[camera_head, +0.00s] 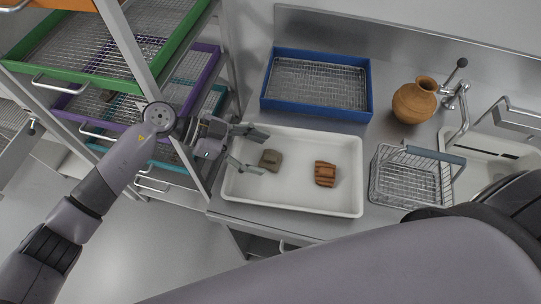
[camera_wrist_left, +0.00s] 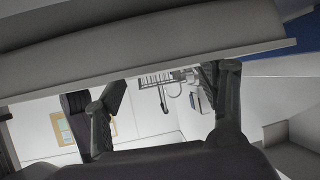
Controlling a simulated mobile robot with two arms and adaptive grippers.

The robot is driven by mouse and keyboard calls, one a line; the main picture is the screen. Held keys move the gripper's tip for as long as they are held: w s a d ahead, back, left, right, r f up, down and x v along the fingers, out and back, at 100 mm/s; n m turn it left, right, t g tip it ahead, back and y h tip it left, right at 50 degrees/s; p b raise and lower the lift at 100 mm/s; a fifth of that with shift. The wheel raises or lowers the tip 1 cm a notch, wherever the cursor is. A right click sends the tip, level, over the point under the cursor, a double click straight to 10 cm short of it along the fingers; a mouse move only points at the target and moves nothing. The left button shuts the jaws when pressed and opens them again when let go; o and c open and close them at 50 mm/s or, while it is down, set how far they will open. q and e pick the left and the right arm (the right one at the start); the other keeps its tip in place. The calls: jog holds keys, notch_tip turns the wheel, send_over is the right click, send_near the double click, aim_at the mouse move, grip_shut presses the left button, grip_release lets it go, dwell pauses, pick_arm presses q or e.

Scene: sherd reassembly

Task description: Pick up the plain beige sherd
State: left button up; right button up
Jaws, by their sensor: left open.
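The plain beige sherd (camera_head: 270,160), dull grey-brown here, lies in the left half of a white tray (camera_head: 292,205). A ribbed orange-brown sherd (camera_head: 325,174) lies to its right in the same tray. My left gripper (camera_head: 257,150) reaches in over the tray's left side with its two fingers spread. The fingertips are close to the beige sherd's left side, with nothing held; contact cannot be made out. In the left wrist view, the spread fingers of my left gripper (camera_wrist_left: 167,90) show, but I cannot make out the sherd. My right gripper is out of view.
A blue-rimmed wire basket (camera_head: 317,110) stands behind the tray. A clay jar (camera_head: 414,101) and a tap (camera_head: 455,98) are at the back right. A wire basket (camera_head: 410,180) stands right of the tray. A rack with a green-rimmed tray (camera_head: 98,82) is at left.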

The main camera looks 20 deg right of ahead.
aim_at(271, 160)
pick_arm(q)
jog(key=shift+x, duration=1.25)
jog(key=shift+c, duration=0.5)
jog(key=shift+s+a+f, duration=0.1)
jog(key=shift+f, duration=0.1)
jog(key=c, duration=1.1)
jog(key=shift+r, duration=0.1)
